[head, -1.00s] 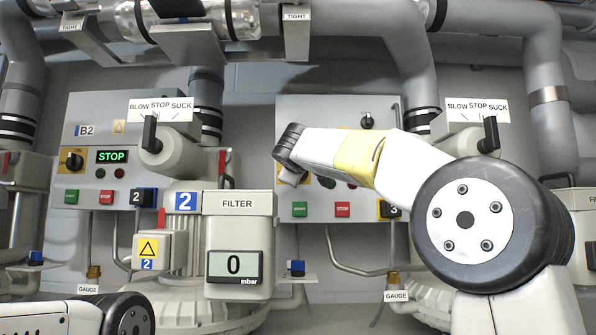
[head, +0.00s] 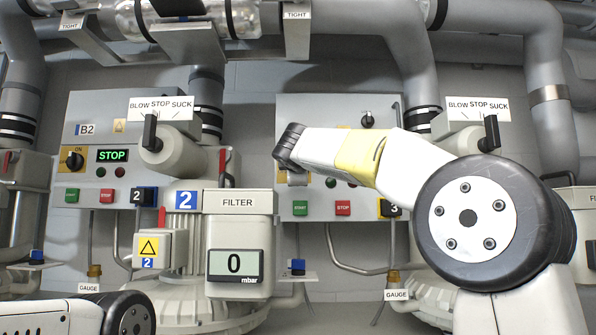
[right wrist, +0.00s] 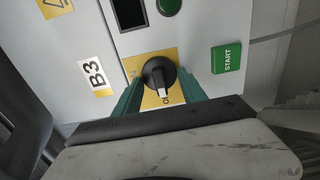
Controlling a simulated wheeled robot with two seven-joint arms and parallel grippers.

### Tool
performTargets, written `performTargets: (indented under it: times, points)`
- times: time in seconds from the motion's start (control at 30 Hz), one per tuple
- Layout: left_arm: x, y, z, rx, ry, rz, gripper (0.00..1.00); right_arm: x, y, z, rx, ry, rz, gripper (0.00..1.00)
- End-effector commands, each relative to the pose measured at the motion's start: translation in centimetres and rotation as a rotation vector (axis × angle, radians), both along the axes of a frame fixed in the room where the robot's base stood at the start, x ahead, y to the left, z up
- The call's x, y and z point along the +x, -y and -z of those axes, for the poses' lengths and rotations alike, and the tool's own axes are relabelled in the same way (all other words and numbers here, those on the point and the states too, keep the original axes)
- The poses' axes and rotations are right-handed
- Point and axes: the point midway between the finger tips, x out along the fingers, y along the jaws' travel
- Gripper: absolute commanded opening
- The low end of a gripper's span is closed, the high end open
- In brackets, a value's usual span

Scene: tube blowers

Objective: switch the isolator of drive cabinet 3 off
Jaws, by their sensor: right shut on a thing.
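The knob's white-marked end points to the bottom of the picture, towards partly hidden lettering. My right gripper (right wrist: 162,95) is shut on the knob, one teal finger on each side. In the head view my right wrist hides the knob. My left gripper is out of view.
A green START button (right wrist: 227,58) is right of the knob in the wrist view. A red STOP button (head: 343,208) is low on the panel. Drive cabinet 2 (head: 90,130), with its own isolator (head: 74,160), and a filter unit (head: 237,240) stand to the left.

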Motion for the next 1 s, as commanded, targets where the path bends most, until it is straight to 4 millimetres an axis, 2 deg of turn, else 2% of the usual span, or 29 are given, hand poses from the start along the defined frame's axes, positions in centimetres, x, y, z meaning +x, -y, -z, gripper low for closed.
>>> performTargets:
  times: [0.27, 0.3, 0.37, 0.73, 0.87, 1.0]
  points:
    - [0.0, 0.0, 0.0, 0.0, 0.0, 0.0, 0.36, 0.0, -0.1, 0.2, -0.002, -0.003, -0.001, 0.09]
    - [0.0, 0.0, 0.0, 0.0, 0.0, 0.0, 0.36, 0.0, -0.1, 0.2, -0.002, -0.003, -0.001, 0.57]
    - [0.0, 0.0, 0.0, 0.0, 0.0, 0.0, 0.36, 0.0, -0.1, 0.2, -0.002, -0.003, -0.001, 0.69]
    - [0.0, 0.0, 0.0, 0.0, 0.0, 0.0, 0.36, -0.4, -0.1, 0.0, -0.001, -0.001, -0.001, 0.69]
    - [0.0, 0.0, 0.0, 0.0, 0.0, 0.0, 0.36, -2.0, 0.0, 0.0, 0.0, 0.0, -0.001, 0.69]
    - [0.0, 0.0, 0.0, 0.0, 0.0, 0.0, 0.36, -4.6, 0.0, 0.0, -0.001, 0.0, -0.001, 0.69]
